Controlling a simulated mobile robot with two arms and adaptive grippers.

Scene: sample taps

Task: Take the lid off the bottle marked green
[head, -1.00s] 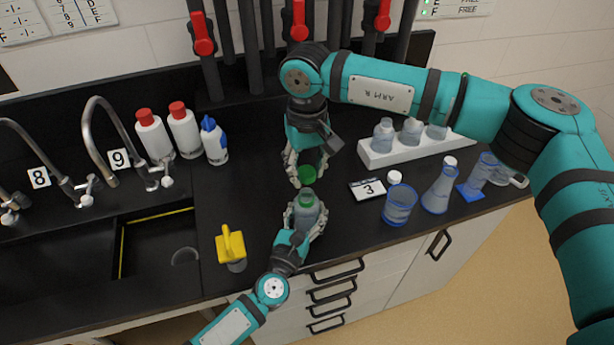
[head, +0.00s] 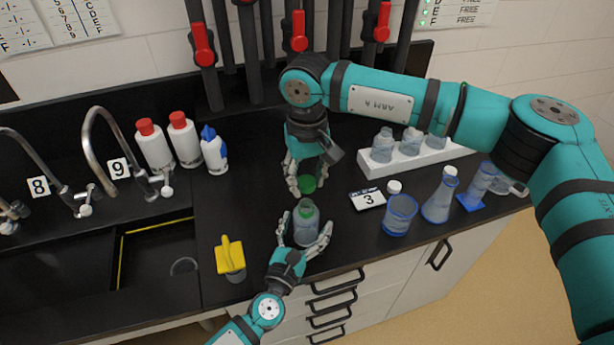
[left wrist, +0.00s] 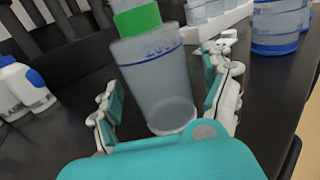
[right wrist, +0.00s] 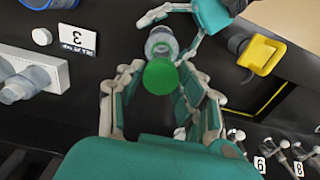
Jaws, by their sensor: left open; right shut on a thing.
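The bottle (head: 306,228), clear grey with a green band, stands upright on the black bench near its front edge. It fills the middle of the left wrist view (left wrist: 160,85). My left gripper (head: 305,240) is open, with its fingers spread on both sides of the bottle and apart from it. My right gripper (head: 308,177) is shut on the green lid (head: 307,185), beyond the bottle in the head view. In the right wrist view the lid (right wrist: 160,77) sits between the fingers, with the bottle (right wrist: 161,42) behind it, apart from it.
A yellow-handled object (head: 230,255) stands left of the bottle. A white rack (head: 425,158) holds bottles. The sink (head: 160,255) is at left.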

